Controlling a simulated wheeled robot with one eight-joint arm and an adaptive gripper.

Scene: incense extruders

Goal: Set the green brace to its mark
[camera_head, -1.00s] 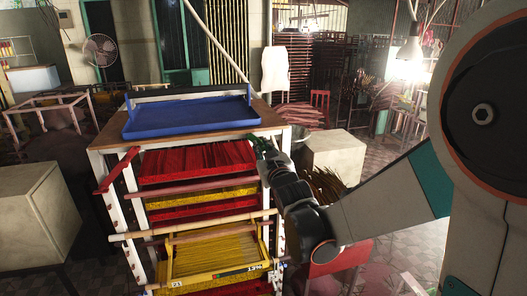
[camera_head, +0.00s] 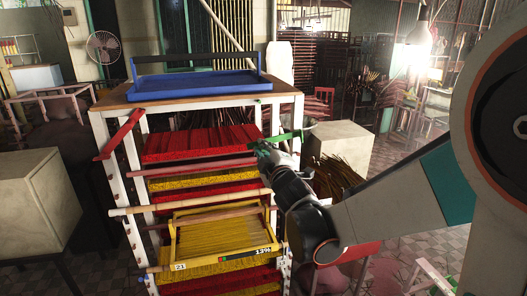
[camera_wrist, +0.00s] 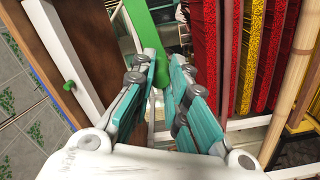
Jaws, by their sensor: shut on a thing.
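The green brace (camera_head: 289,136) is a flat green bar held in my gripper (camera_head: 264,150), beside the rack's right front post. In the wrist view the brace (camera_wrist: 141,22) runs up past the fingertips, and my gripper (camera_wrist: 165,62) has its teal-padded fingers closed on its lower part. A small green peg (camera_wrist: 69,87) sticks out beside the white post in the wrist view. A red brace (camera_head: 123,135) sits slanted on the rack's left front post. I cannot make out a mark for the green brace.
The rack (camera_head: 119,190) holds red and yellow incense layers, with a yellow frame (camera_head: 215,268) jutting out front. A blue tray (camera_head: 195,90) stands on its wooden top. A pale box (camera_head: 340,150) stands behind right. Pale wooden bars cross the rack's front.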

